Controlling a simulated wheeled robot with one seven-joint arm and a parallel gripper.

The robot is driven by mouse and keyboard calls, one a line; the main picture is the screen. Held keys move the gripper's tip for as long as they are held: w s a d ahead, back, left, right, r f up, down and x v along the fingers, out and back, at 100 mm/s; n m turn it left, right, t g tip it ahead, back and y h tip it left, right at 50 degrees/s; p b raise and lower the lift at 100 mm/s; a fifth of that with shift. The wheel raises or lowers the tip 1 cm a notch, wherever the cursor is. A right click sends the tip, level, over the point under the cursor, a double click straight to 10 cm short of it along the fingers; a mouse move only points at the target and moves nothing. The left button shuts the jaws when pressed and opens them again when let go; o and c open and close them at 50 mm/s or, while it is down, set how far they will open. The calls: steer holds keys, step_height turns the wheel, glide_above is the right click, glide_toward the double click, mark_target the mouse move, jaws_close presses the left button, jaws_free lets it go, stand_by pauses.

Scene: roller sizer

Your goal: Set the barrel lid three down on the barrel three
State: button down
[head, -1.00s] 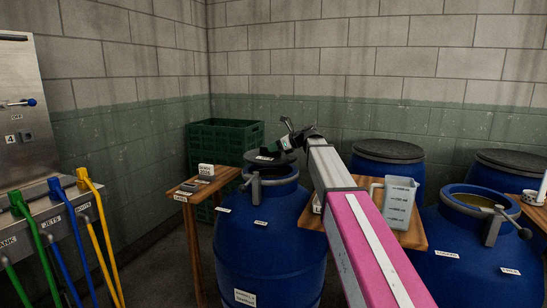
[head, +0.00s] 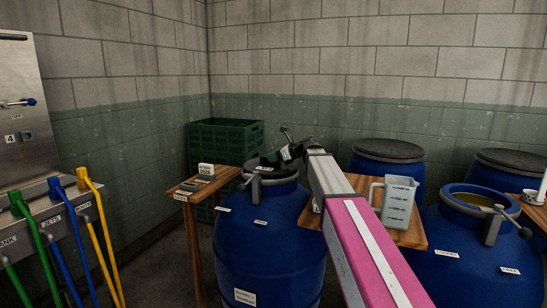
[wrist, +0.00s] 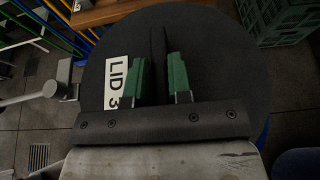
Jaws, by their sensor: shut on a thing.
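Lid three (wrist: 215,75) is a dark round disc with a white label reading LID 3, filling much of the wrist view. My gripper (wrist: 158,75) is shut on its upright black grip, between the green finger pads. In the head view, my gripper (head: 287,153) is over the mouth of the left blue barrel (head: 268,240), which I take for barrel three; its front label is too small to read. The dark lid (head: 264,162) shows at the barrel's top rim, partly hidden by the gripper. I cannot tell whether it is fully seated. A grey clamp lever (head: 256,187) hangs at the rim.
A wooden stand (head: 190,193) with small items is left of the barrel. A green crate (head: 225,134) is behind it. A measuring jug (head: 399,203) stands on a table to the right. Another blue barrel (head: 455,230) with an open top stands further right.

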steer(key=shift+f, duration=0.15)
steer(key=c, duration=1)
jaws_free()
steer(key=shift+c, duration=0.2)
steer(key=shift+r, duration=0.25)
steer(key=v, duration=1.2)
steer(key=shift+r, duration=0.3)
